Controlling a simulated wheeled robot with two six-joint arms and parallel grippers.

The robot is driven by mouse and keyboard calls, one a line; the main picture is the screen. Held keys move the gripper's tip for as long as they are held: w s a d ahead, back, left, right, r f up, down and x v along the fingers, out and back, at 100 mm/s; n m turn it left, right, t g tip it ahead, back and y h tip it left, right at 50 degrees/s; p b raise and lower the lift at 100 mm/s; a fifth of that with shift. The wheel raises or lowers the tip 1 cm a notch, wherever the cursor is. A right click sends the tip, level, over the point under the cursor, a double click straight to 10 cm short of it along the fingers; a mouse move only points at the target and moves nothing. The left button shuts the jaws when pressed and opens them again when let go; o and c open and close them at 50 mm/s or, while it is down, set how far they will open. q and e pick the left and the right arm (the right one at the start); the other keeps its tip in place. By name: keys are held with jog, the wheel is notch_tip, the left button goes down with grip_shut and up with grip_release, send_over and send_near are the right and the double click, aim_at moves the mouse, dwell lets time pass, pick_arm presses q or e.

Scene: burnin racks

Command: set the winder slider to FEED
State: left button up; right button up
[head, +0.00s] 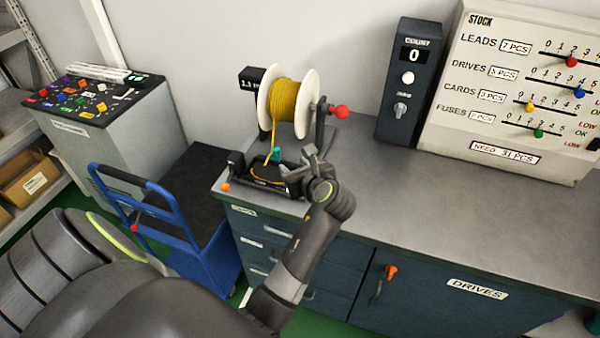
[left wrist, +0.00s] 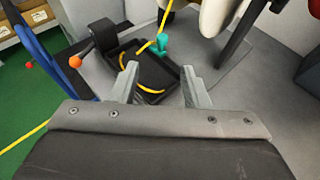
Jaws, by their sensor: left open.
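The winder carries a white spool (head: 288,105) wound with yellow wire, with a red crank knob (head: 341,112) at its right. A small teal knob (head: 275,154) stands on the black winder base (head: 262,178); it looks like the slider, but no FEED mark is legible. My left gripper (head: 301,166) is at the right of the base. In the left wrist view the open, empty fingers (left wrist: 160,82) point toward the base, with the teal knob (left wrist: 162,43) beyond the fingertips, between them in the picture. Contact is not visible. My right gripper is not in view.
An orange knob (head: 225,187) sits at the bench's left front corner. A blue cart (head: 190,232) stands left of the bench.

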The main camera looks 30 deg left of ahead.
pick_arm(q)
jog(key=shift+v, duration=1.35)
